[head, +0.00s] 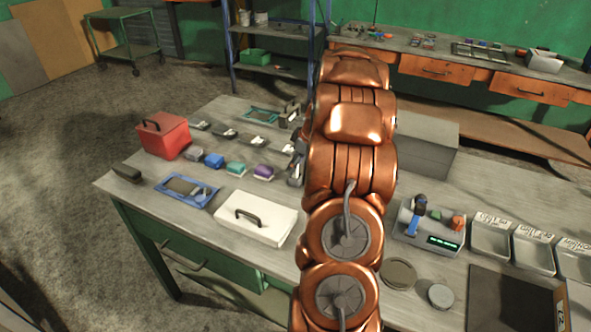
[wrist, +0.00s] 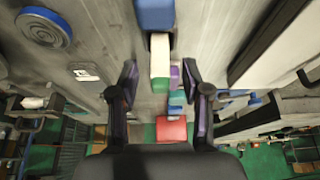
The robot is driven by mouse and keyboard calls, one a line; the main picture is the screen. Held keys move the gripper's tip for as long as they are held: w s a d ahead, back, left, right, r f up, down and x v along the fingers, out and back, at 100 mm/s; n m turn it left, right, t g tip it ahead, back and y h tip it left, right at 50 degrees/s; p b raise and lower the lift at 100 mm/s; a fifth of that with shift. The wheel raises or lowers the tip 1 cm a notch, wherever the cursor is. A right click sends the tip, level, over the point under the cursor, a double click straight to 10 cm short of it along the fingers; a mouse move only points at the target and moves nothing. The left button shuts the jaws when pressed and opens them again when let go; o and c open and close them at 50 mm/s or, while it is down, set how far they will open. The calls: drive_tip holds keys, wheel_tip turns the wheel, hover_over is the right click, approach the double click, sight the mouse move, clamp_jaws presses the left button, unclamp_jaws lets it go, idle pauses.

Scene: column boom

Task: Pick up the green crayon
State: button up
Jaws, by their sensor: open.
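I cannot single out the green crayon for sure in either view. In the wrist view a pale green block-shaped thing (wrist: 160,84) appears between my fingertips, with a white part (wrist: 159,50) above it and a blue piece (wrist: 155,14) at the top edge. I cannot tell whether this green thing is the crayon. My gripper (wrist: 159,72) is open, with one dark finger on each side, and nothing is seen held. In the head view my copper arm hides most of the gripper and the table behind it. A teal item (head: 235,168) lies in the row on the table.
A red box (head: 165,135), blue item (head: 213,160), purple item (head: 263,172), blue tray (head: 187,190) and white case (head: 255,218) occupy the table's left half.

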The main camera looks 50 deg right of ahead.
drive_tip(key=shift+f, duration=0.1)
drive_tip(key=shift+c, duration=0.2)
clamp_jaws()
idle(0.4)
